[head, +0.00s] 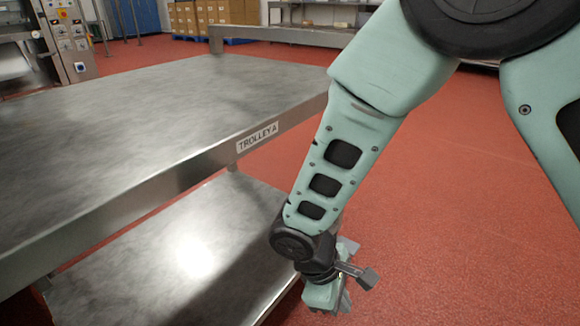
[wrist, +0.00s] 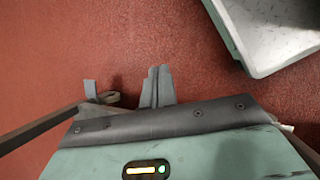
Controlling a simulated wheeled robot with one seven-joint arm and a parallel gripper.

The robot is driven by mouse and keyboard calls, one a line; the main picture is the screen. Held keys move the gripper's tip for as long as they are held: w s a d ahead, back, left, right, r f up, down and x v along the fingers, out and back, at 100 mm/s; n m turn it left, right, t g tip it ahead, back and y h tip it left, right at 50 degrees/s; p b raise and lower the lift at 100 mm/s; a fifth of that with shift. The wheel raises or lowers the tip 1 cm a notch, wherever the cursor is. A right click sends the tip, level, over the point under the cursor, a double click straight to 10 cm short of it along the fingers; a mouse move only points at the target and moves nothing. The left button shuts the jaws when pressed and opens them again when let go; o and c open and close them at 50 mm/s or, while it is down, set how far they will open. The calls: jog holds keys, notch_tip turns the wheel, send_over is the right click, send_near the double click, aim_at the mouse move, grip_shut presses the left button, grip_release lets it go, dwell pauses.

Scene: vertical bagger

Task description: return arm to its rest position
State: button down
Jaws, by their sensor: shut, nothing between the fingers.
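My arm reaches down from the upper right in the head view, beside the right end of a steel trolley (head: 150,100) labelled TROLLEY A. My gripper (wrist: 157,75) points at the red floor in the wrist view, with its two fingers together and nothing between them. In the head view the gripper's body shows at the lower end of my arm, just right of the trolley's lower shelf; its fingertips are hard to make out there.
The trolley's top and its lower shelf (head: 150,250) are bare. A control panel (head: 68,40) stands at the back left. Cardboard boxes (head: 210,14) and a steel bench (head: 290,34) are at the back. Red floor (head: 470,190) is open to the right.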

jog(key=s+d+r+m+y+p, duration=0.25)
jog(key=s+r, duration=0.25)
jog(key=r, duration=0.5)
jog(key=s+d+r+m+y+p, duration=0.15)
jog(key=s+r+m+y, duration=0.35)
jog(key=r, duration=0.6)
notch_tip(320, 180, up, 36)
jog(key=n+h+p, duration=0.1)
jog(key=h+p, duration=0.1)
jog(key=p, duration=3.4)
jog(key=shift+s+d, duration=0.25)
jog(key=shift+s, duration=0.15)
jog(key=shift+s+n, duration=0.1)
jog(key=shift+n, duration=0.15)
